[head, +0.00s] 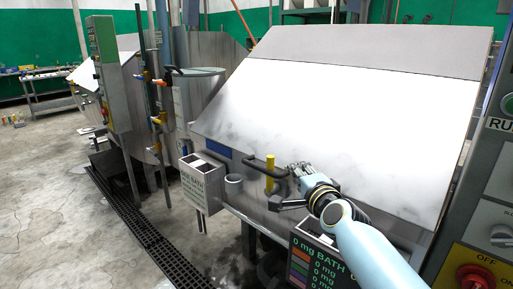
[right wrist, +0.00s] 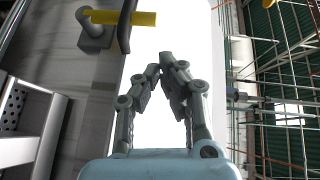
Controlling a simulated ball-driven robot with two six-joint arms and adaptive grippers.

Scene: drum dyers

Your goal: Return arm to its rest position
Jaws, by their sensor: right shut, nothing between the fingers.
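My right arm (head: 368,245), light blue, reaches in from the bottom right in the head view. Its gripper (head: 297,171) is in front of the lower edge of the large white sloping lid (head: 350,120), to the right of a black handle (head: 269,162). In the right wrist view the fingers of my right gripper (right wrist: 161,64) lean together at the tips, shut and empty, with the white lid behind them. The black handle (right wrist: 125,28) and a yellow bar (right wrist: 140,18) are at the upper left, apart from the fingers. My left gripper is not in view.
A BATH display panel (head: 318,262) is close below my right gripper. A small grey box (head: 200,181) is mounted left of the handle. The concrete floor (head: 60,200) at left is open, with a drain grate (head: 145,238).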

